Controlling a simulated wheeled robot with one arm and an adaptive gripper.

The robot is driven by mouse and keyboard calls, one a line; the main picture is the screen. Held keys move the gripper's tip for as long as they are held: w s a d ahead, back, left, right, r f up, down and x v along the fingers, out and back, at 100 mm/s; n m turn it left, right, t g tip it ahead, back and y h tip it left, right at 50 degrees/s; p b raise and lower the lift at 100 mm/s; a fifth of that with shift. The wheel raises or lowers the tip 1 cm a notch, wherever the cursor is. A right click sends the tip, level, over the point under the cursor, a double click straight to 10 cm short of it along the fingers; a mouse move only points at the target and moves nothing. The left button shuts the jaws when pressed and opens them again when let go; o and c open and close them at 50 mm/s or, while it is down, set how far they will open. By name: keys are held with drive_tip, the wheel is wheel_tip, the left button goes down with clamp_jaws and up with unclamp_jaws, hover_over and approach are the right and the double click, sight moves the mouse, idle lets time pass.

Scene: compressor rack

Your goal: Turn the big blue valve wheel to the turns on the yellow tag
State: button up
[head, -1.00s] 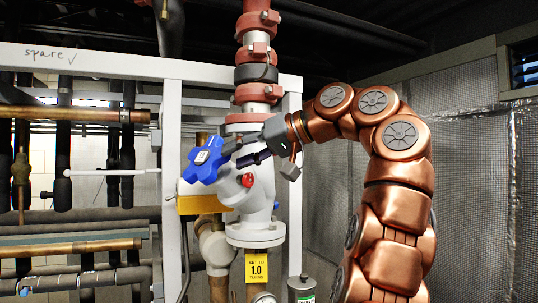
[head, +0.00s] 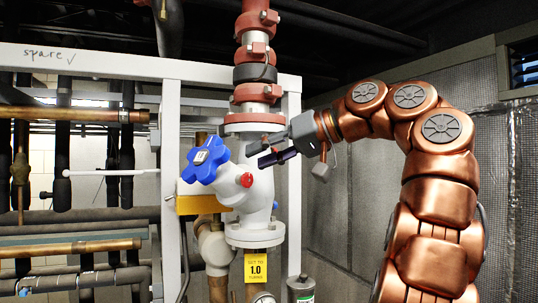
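My gripper (head: 257,154) is to the right of the wheel, in front of the upper valve body and clear of the wheel. Its two fingers point left and stand apart with nothing between them. The wheel is fully in view.
A red knob (head: 247,180) sticks out of the valve body just right of the wheel. A white frame post (head: 170,190) stands left of the wheel. A red and grey pipe (head: 258,60) rises above the valve. A dark canister (head: 301,290) stands below right.

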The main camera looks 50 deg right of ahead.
drive_tip(key=shift+s+d, duration=0.2)
drive_tip(key=shift+s, duration=0.3)
idle(0.4)
